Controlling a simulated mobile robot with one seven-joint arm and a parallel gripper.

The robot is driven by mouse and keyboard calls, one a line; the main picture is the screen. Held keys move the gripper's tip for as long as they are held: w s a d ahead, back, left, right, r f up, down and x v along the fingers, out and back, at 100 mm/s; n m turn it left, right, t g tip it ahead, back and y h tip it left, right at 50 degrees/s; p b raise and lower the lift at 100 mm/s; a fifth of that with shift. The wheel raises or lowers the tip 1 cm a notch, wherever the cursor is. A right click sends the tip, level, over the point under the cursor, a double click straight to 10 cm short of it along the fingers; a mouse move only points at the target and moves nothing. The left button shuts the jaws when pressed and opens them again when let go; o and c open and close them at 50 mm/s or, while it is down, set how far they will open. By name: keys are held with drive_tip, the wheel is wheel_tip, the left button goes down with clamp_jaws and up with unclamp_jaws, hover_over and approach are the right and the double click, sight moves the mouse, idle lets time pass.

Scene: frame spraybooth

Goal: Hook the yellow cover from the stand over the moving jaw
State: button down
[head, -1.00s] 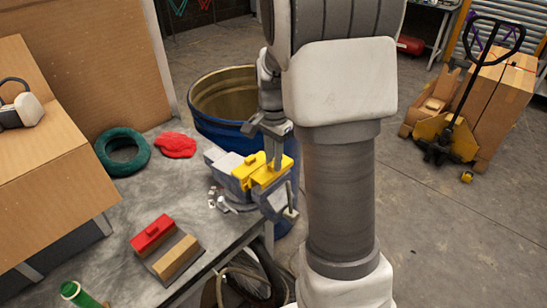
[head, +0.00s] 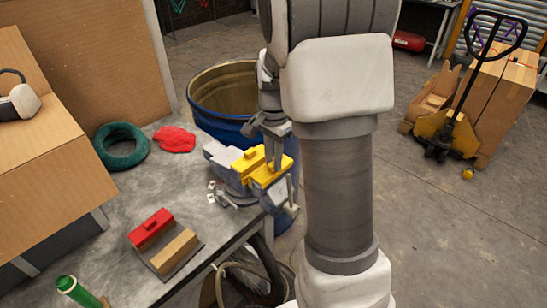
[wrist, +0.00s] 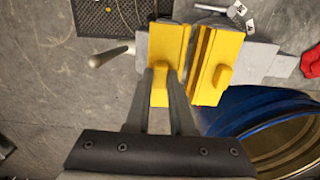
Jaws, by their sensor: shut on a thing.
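My gripper (wrist: 167,75) is shut on a yellow cover (wrist: 159,95), gripping its raised rib. In the head view this cover (head: 266,178) is at the front of the grey vise (head: 219,157), over the jaw on the handle side. From above it lines up with that jaw. I cannot tell whether it is fully seated. A second yellow cover (wrist: 221,65) lies beside it on the other jaw, with a narrow gap between them. The stand (head: 196,252) on the bench carries a red cover (head: 150,228) and a bare wooden block (head: 174,250).
The vise handle (wrist: 112,55) sticks out beside the held cover. A blue drum (head: 205,125) stands close behind the vise. A red cloth (head: 174,138) and a green ring (head: 121,146) lie on the bench. The bench middle is mostly clear.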

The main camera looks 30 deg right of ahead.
drive_tip(key=shift+f, duration=0.45)
drive_tip(key=c, duration=0.7)
unclamp_jaws()
wheel_tip(320, 180, up, 18)
drive_tip(key=shift+f, duration=0.25)
